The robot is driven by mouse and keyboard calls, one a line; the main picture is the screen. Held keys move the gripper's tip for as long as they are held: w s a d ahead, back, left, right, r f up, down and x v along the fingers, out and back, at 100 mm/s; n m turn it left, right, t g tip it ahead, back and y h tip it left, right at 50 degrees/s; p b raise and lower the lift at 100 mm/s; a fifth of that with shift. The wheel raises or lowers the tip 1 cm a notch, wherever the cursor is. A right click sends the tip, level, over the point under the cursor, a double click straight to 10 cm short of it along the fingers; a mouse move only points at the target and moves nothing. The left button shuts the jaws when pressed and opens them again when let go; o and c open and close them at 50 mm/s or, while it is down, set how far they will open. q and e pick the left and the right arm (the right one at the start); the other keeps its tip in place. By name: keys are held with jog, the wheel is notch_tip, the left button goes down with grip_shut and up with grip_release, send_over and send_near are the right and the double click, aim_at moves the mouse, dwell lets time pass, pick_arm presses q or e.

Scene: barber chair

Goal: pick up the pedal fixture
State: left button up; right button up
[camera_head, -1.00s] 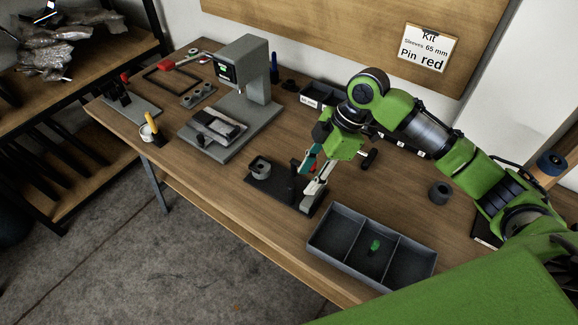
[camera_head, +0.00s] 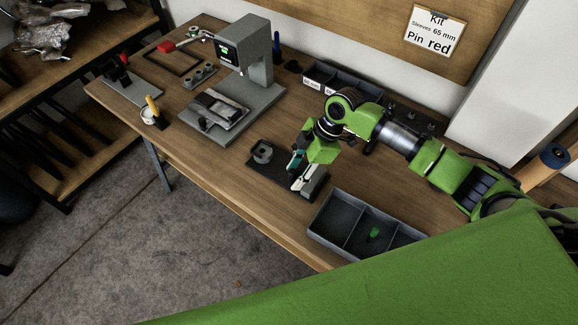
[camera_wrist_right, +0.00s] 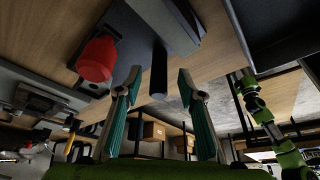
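The pedal fixture (camera_head: 265,164) is a dark flat plate on the table with a round grey cup (camera_head: 262,151) on its left end. Its right end is partly hidden by my right gripper (camera_head: 298,180), which points down there. In the right wrist view, the two teal-lined fingers of my right gripper (camera_wrist_right: 158,92) are apart. A dark upright post (camera_wrist_right: 158,72) shows between them, with gaps on both sides. I cannot tell whether this gripper touches the fixture. My left gripper is not seen in the head view.
A grey divided tray (camera_head: 327,238) with a green piece (camera_head: 374,233) stands right of the fixture. A grey press (camera_head: 255,60) stands behind left. A bin row (camera_head: 340,80) lines the back. A red rounded thing (camera_wrist_right: 96,60) shows in the right wrist view.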

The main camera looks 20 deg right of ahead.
jog(key=shift+x, duration=1.1)
jog(key=shift+a+f, duration=0.1)
jog(key=shift+f, duration=0.2)
jog(key=shift+c, duration=1.2)
grip_shut()
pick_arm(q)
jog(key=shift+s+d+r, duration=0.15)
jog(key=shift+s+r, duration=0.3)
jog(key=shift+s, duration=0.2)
pick_arm(e)
jog(key=shift+w, duration=0.15)
jog(key=shift+r, duration=0.1)
